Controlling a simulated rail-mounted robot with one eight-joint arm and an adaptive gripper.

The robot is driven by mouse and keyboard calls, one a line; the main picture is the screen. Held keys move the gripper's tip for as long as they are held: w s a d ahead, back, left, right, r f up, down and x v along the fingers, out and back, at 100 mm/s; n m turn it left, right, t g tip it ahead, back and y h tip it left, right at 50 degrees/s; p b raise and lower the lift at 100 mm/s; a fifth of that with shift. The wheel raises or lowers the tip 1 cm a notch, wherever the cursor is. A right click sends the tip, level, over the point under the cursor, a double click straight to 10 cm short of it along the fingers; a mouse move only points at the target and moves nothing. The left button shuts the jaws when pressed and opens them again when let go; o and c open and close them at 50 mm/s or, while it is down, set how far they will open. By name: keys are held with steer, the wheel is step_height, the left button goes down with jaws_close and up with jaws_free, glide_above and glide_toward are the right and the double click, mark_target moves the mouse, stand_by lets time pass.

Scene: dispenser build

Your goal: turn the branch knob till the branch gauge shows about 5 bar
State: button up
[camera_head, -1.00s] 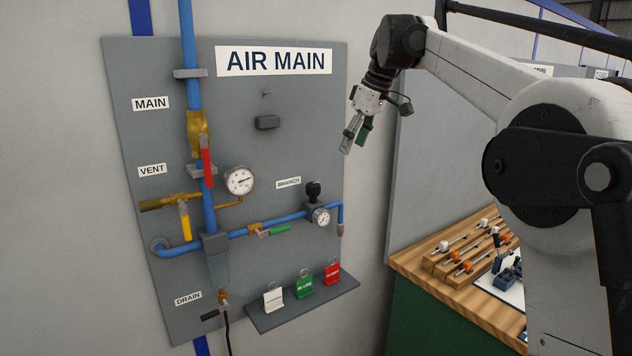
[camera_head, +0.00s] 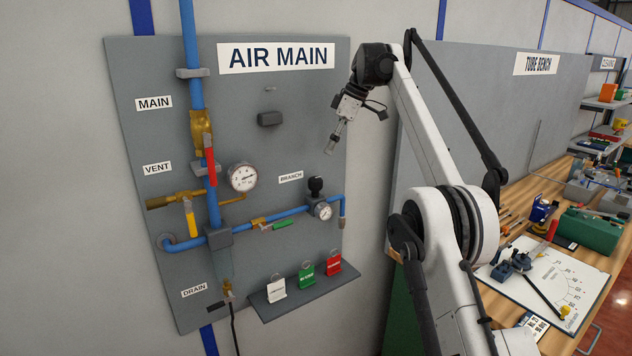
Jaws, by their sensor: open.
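The branch knob (camera_head: 316,185) is a black knob on top of the regulator, at the right of the grey AIR MAIN panel, beside the BRANCH label (camera_head: 290,177). The small round branch gauge (camera_head: 324,211) sits just below it; its reading is too small to make out. My gripper (camera_head: 331,148) is open and empty. It points downward, above and slightly right of the knob in the picture, apart from it. Nothing hides the knob or gauge.
A larger gauge (camera_head: 242,177) and the red main handle (camera_head: 211,165) are left of the knob. A shelf (camera_head: 300,302) holds three tags below. The tube bench (camera_head: 590,270) stands at right.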

mark_target(317, 178)
steer(key=b+x, duration=0.2)
steer(key=x, duration=1.1)
steer(key=shift+f+b, duration=0.2)
steer(key=shift+b, duration=0.1)
steer(key=c, duration=1.1)
steer(key=shift+c, duration=0.2)
